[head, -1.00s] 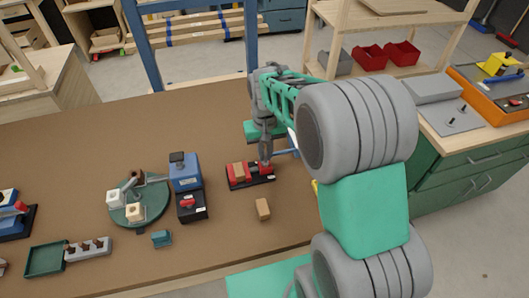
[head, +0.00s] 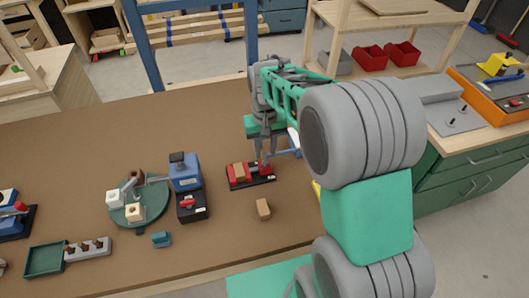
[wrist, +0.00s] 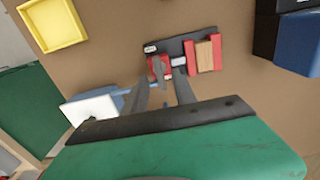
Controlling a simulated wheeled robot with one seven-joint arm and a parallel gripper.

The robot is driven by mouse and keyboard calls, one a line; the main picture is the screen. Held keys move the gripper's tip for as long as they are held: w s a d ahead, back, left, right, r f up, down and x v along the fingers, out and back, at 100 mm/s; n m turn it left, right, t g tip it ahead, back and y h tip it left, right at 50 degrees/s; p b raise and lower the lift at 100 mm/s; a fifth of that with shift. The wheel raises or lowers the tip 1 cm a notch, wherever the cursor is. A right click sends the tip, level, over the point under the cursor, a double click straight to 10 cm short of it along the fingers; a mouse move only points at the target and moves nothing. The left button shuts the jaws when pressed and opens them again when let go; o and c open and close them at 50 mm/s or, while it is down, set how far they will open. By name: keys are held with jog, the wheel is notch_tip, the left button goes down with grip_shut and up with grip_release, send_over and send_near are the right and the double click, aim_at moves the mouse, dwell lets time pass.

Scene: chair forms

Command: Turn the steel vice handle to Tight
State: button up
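The vice (head: 238,183) is a small dark base with red jaws and a wooden block between them. It stands on the brown bench and also shows in the wrist view (wrist: 187,46). A grey steel handle (wrist: 158,69) appears at its left red end there, partly hidden by the fingers. My gripper (wrist: 163,84) is over that end, its two grey fingers apart, one on each side of the handle area. I cannot tell whether they touch the handle. In the head view my gripper (head: 266,158) is just above the vice's right end. Small white labels are too small to read.
A loose wooden block (head: 263,209) lies in front of the vice. A blue and black device (head: 186,172) and a green round plate (head: 153,211) stand to the left. A yellow tray (wrist: 50,24) lies near the bench edge. A blue-handled thing (wrist: 93,104) is beside my gripper.

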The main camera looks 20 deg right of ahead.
aim_at(265, 155)
notch_tip(265, 155, up, 6)
jog(key=shift+f, duration=0.1)
jog(key=shift+w, duration=0.1)
jog(key=f, duration=0.1)
jog(key=s+f, duration=0.2)
jog(key=f, duration=0.1)
jog(key=s+t, duration=0.1)
jog(key=s, duration=1.2)
notch_tip(265, 155, up, 6)
jog(key=shift+f+t, duration=0.1)
jog(key=shift+t, duration=1.1)
jog(key=shift+a, duration=0.1)
